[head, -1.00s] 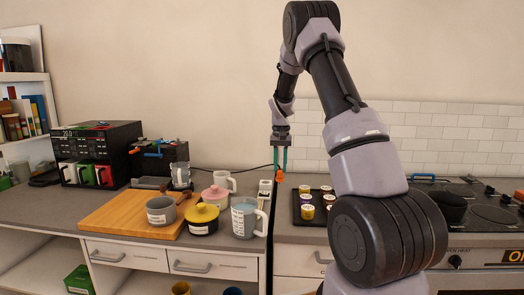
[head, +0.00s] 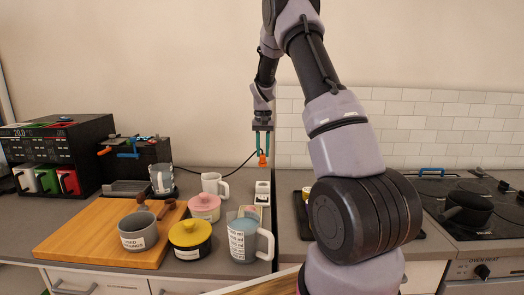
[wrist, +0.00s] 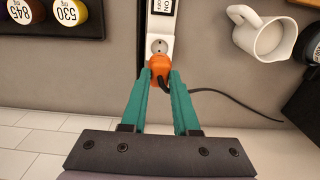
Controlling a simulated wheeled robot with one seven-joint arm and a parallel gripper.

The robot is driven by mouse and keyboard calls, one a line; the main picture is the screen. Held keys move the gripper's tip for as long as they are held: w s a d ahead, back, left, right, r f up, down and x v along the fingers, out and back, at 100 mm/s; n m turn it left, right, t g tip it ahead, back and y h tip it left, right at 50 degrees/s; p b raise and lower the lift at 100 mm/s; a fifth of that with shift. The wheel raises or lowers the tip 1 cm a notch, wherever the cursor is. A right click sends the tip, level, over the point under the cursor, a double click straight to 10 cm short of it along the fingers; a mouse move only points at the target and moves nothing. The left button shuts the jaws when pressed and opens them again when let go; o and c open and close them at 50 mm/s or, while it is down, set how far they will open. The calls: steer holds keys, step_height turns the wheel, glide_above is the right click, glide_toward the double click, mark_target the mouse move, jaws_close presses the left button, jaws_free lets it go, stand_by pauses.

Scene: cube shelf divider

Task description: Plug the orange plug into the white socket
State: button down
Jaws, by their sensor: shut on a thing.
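The orange plug (head: 263,160) hangs at the tips of my gripper (head: 263,152), above the counter near the white socket (head: 262,186). In the wrist view the plug (wrist: 159,66) sits between the teal fingers of my gripper (wrist: 159,80), which are shut on it. A dark cord runs from the plug to the right. The white socket (wrist: 159,47) shows just past the plug, with a round outlet partly in view. The plug is apart from the socket in the head view and overlaps its near part in the wrist view.
A white mug (head: 214,184), a pink pot (head: 204,207), a yellow-lidded pot (head: 190,234) and a grey-blue mug (head: 242,240) stand left of the socket. A dark tray (wrist: 60,22) with labelled jars lies on the other side. A wooden board (head: 90,240) lies further left.

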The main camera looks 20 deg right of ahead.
mark_target(263, 154)
steer(key=shift+f, duration=2.8)
steer(key=shift+f, duration=1.9)
steer(key=c, duration=0.6)
jaws_free()
steer(key=shift+r, duration=2.5)
